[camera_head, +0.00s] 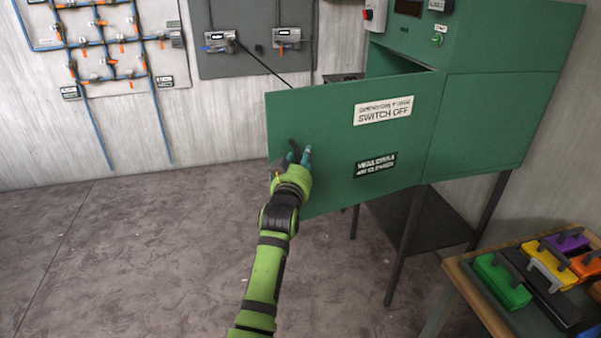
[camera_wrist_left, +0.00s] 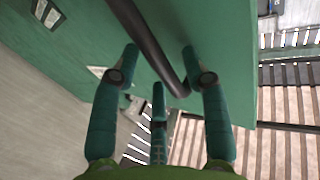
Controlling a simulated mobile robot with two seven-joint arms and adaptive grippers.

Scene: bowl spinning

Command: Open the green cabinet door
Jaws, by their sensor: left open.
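The green cabinet (camera_head: 500,105) stands on dark legs at the right of the head view. Its green door (camera_head: 330,120) is swung partly open, with a gap showing above its top edge. The door carries two labels. My left gripper (camera_head: 300,155) is at the lower left of the door, near its free edge. A dark bar handle (camera_head: 294,148) is at the gripper and partly hidden by it. In the left wrist view the gripper's fingers (camera_wrist_left: 160,68) are spread, with the dark handle (camera_wrist_left: 145,45) running between them; I cannot tell whether they touch. My right gripper is not in view.
A wooden table (camera_head: 470,290) with colored boxes, including a green one (camera_head: 502,283), stands at the lower right. Blue pipes (camera_head: 95,50) and a grey panel (camera_head: 250,45) are on the back wall. The floor (camera_head: 130,250) at the left is clear.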

